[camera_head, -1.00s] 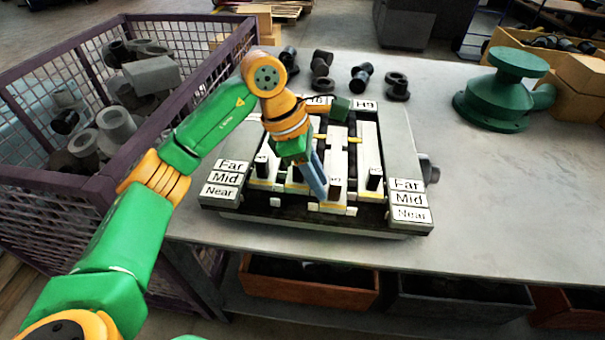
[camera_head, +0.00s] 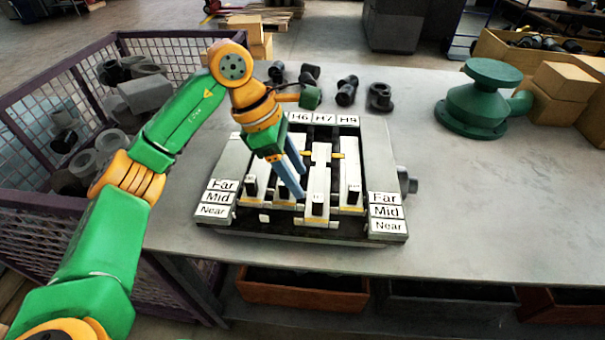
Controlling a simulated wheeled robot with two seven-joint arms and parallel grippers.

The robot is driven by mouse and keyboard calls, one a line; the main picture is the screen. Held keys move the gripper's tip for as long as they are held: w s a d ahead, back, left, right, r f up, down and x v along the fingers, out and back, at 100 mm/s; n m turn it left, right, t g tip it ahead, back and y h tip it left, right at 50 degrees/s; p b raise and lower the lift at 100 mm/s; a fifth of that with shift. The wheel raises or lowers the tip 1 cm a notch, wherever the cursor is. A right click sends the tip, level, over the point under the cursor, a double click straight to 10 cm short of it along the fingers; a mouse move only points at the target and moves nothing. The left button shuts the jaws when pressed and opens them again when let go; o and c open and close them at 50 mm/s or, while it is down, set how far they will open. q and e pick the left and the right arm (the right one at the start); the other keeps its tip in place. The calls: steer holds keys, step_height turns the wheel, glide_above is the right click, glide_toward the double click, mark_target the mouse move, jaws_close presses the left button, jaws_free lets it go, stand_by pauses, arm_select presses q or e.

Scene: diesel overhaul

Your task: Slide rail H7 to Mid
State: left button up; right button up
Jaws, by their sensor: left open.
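Rail H7 is the white bar (camera_head: 319,178) under the H7 label (camera_head: 322,118) on the slide board. Its dark knob (camera_head: 318,206) stands near the front end, which lies about level with the Near labels. My left gripper (camera_head: 301,186) is open and points down with its two blue fingers just left of the H7 rail, behind and left of the knob. The fingers hold nothing and seem apart from the knob. The Mid labels show at the left (camera_head: 218,198) and right (camera_head: 386,212) of the board. My right gripper is out of view.
The H9 rail (camera_head: 350,172) with its own knob lies right of H7. Another rail's knob (camera_head: 250,184) is at the left, and my arm hides part of that side. A wire bin (camera_head: 50,197) stands left of the table; a green part (camera_head: 476,105) stands on the right.

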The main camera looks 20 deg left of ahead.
arm_select(q)
steer(key=shift+s+r, duration=0.2)
steer(key=shift+r, duration=0.2)
steer(key=shift+w+a, duration=0.1)
steer(key=v, duration=0.7)
stand_by(0.3)
